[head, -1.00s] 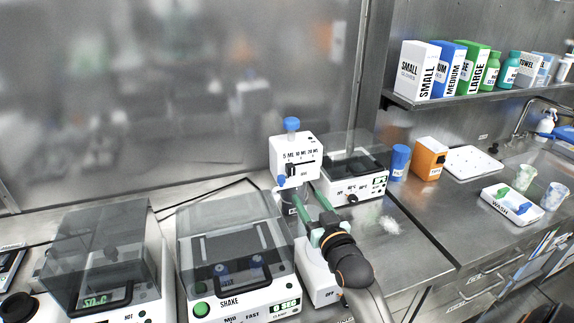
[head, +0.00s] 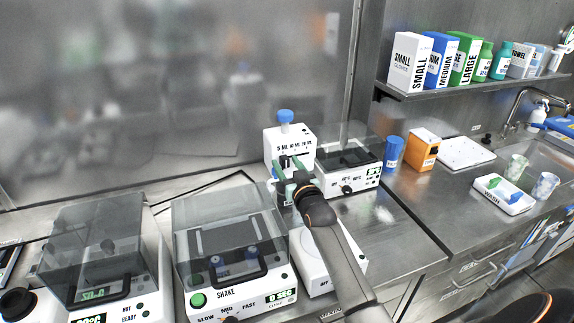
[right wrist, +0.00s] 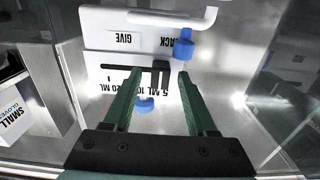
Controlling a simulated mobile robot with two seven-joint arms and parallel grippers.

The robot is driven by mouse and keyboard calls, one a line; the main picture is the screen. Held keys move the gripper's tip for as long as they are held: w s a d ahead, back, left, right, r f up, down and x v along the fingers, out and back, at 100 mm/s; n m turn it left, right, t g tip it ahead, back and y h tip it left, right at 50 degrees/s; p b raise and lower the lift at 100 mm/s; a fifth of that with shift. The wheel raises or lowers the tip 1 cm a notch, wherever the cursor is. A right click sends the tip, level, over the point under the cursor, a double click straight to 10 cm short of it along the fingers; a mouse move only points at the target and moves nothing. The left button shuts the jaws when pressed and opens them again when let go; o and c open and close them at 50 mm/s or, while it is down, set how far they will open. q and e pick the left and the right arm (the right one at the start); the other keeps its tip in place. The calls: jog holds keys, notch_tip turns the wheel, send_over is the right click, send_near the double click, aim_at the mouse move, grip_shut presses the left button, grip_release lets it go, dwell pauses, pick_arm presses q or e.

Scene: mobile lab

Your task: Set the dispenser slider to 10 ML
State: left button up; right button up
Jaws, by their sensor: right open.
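The white dispenser (head: 273,145) with a blue top knob (head: 285,116) stands at the back of the counter, its front marked 5, 10 and 20 ML. Its black slider (right wrist: 160,74) shows in the right wrist view, at the 5 ML end of a dark slot. My right gripper (head: 290,170) is in front of the dispenser, with green fingers. In the right wrist view the gripper (right wrist: 158,76) is open, one finger on each side of the slider. I cannot tell whether either finger touches it. My left gripper is out of view.
A lidded heater (head: 347,180) stands right of the dispenser. The shaker (head: 235,285) is to the left and nearer.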

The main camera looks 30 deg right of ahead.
jog(key=shift+w, duration=0.1)
grip_shut()
dwell(0.4)
dwell(1.0)
